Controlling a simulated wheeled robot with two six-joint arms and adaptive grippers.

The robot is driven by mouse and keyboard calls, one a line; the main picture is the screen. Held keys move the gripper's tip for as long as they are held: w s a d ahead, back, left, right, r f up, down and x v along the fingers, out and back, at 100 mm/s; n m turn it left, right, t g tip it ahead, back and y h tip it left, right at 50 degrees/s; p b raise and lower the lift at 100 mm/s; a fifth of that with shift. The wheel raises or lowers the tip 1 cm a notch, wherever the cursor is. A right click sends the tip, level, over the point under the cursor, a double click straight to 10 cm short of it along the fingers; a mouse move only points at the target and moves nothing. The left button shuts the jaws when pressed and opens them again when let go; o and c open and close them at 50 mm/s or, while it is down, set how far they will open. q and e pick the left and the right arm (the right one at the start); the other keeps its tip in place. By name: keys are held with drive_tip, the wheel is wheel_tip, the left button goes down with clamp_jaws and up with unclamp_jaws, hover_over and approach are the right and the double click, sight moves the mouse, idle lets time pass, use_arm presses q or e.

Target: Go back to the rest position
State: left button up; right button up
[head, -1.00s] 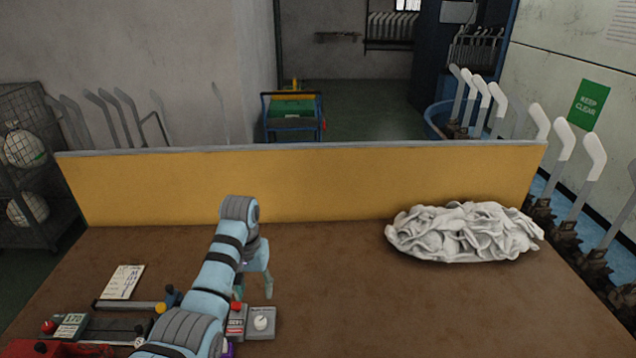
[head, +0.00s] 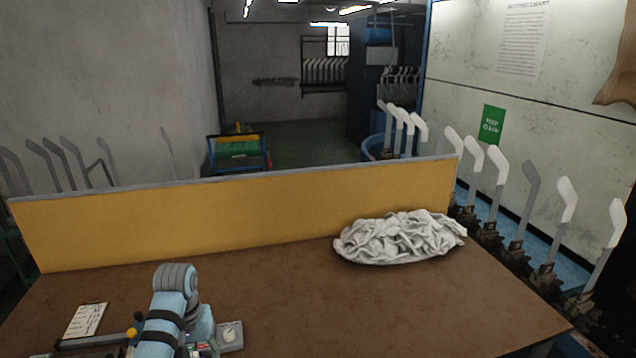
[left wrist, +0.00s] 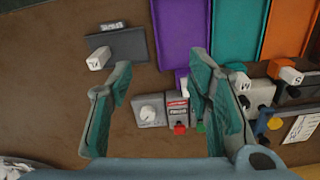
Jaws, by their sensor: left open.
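My left arm comes up from the lower left of the head view over the brown table (head: 300,305); its gripper is hidden there behind the wrist. In the left wrist view the left gripper (left wrist: 158,105) shows with its two teal fingers spread apart and nothing between them. My right gripper is not in view.
A heap of white socks (head: 400,238) lies at the table's back right, before a yellow back panel (head: 240,222). Purple (left wrist: 183,30), teal (left wrist: 238,30) and orange (left wrist: 290,28) trays lie near the left gripper. White boarding forms (head: 498,165) line the right side. The table's middle is clear.

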use_arm(q)
drive_tip(key=shift+t, duration=0.3)
drive_tip(key=s+f, duration=0.1)
drive_tip(key=f, duration=0.1)
drive_tip(key=s+f, duration=0.3)
drive_tip(key=f, duration=0.1)
drive_tip(key=shift+s+f, duration=0.15)
drive_tip(key=shift+f, duration=0.05)
drive_tip(key=s+d+m+t, duration=0.1)
drive_tip(key=s+m+t, duration=0.15)
drive_tip(key=s, duration=2.25)
wheel_tip(320, 180, down, 21)
drive_tip(key=s+a, duration=0.2)
drive_tip(key=s+f+g, duration=0.2)
drive_tip(key=s+f, duration=1)
drive_tip(key=s, duration=0.2)
drive_tip(key=shift+a+n+y, duration=0.3)
drive_tip(key=shift+n, duration=0.05)
